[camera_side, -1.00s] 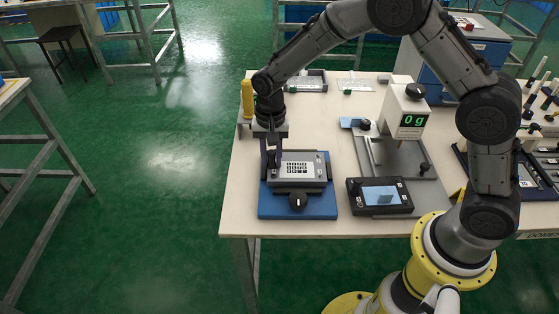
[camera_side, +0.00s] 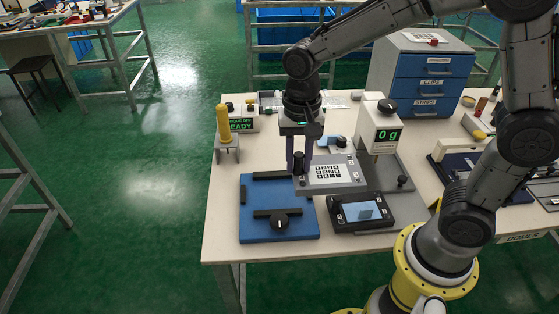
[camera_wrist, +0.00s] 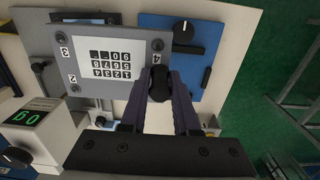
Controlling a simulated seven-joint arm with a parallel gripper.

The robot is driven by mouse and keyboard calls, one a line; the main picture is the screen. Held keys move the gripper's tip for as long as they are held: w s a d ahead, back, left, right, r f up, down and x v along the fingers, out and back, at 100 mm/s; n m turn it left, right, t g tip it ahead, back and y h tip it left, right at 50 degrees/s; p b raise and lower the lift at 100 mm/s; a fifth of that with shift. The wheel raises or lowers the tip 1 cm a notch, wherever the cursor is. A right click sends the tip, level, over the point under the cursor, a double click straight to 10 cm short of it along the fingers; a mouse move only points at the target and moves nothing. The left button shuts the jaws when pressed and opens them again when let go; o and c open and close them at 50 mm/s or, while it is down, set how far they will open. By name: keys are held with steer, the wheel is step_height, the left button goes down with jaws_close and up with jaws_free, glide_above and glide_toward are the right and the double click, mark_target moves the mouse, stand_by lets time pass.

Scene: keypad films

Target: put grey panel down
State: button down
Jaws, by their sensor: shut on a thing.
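The grey panel (camera_side: 347,184) carries a white keypad label and corner screws. It hangs in the air to the right of the blue fixture (camera_side: 250,229), near the scale plate. My gripper (camera_side: 300,168) is shut on a black knob at the panel's left edge. In the wrist view the fingers (camera_wrist: 161,88) close around this knob, and the panel (camera_wrist: 72,72) reaches out to the left with screws marked 2, 3 and 4. The blue fixture (camera_wrist: 212,40) has black bars and a black clamp knob (camera_side: 280,221), and no panel lies on it.
A black device with a blue screen (camera_side: 360,212) lies just below the panel. The scale (camera_side: 382,133) reads 0 g behind it. A yellow-handled tool (camera_side: 223,124) stands in a holder at left, beside a box with a READY display (camera_side: 242,125). Bare table shows left of the fixture.

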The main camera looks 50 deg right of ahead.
steer(key=shift+s+d+r, duration=0.15)
steer(key=shift+s+r, duration=0.1)
steer(key=shift+s, duration=0.25)
steer(key=shift+s+n, duration=0.1)
steer(key=shift+n, duration=0.6)
steer(key=n, duration=0.4)
steer(key=shift+w+r+n, duration=0.1)
steer(key=shift+w+n, duration=0.2)
steer(key=n, duration=0.3)
steer(key=shift+w+d, duration=0.25)
steer(key=shift+w, duration=0.15)
steer(key=n, duration=0.1)
steer(key=w+d+n, duration=0.1)
steer(key=n, duration=0.1)
steer(key=shift+d, duration=0.1)
steer(key=w+d+f+n, duration=0.25)
steer(key=d+n, duration=0.35)
steer(key=d, duration=0.4)
steer(key=w+f, duration=0.3)
steer(key=w, duration=0.1)
steer(key=w+d+f, duration=0.1)
steer(key=w+f, duration=0.1)
steer(key=w, duration=0.3)
steer(key=w+d+f, duration=0.1)
steer(key=w+f, duration=0.2)
steer(key=w, duration=0.1)
steer(key=shift+w+d+f, duration=0.2)
steer(key=shift+f, duration=0.1)
steer(key=shift+w+f, duration=0.3)
steer(key=shift+f, duration=1.6)
